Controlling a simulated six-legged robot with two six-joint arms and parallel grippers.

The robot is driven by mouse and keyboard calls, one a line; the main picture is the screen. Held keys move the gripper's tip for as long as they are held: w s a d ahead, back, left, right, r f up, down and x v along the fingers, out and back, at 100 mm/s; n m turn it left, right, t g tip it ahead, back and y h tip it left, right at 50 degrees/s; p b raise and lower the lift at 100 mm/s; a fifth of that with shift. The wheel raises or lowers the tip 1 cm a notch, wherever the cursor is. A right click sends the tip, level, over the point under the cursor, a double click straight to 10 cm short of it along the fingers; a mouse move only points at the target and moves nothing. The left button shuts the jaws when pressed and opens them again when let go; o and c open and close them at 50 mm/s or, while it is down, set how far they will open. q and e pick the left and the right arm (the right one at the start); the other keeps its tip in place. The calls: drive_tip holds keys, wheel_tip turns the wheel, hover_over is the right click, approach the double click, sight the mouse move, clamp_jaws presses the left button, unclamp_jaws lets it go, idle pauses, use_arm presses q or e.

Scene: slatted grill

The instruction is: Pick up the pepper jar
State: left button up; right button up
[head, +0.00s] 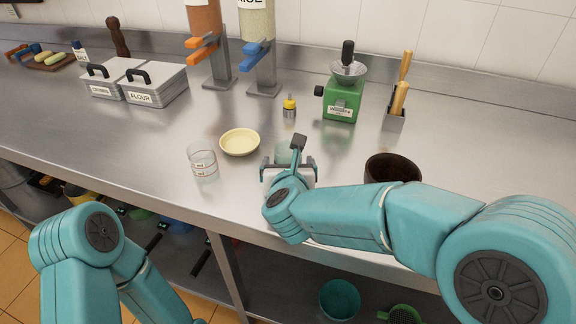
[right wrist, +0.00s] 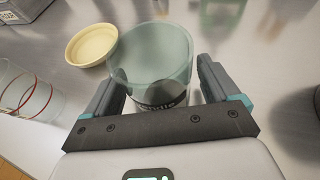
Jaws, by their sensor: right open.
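A pale green, see-through jar (right wrist: 155,55) with a dark label low on its side stands on the counter in the right wrist view. I cannot read the label well enough to tell whether it is the pepper jar. My right gripper (right wrist: 160,75) is open, with one finger on each side of the jar's lower part; I see no clear grip. In the head view the jar (head: 284,152) is partly hidden behind the right gripper (head: 288,168). My left arm shows at lower left in the head view, but its gripper is out of view.
A cream bowl (head: 240,142) and a measuring glass (head: 202,162) stand left of the jar. A dark brown pot (head: 392,168) is to the right. A yellow-topped bottle (head: 289,106) and green grinder (head: 342,100) stand behind. The counter's front edge runs below my right arm.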

drive_tip(key=shift+s+r, duration=0.1)
drive_tip(key=shift+c, duration=1.3)
drive_tip(key=c, duration=1)
drive_tip(key=shift+o, duration=0.2)
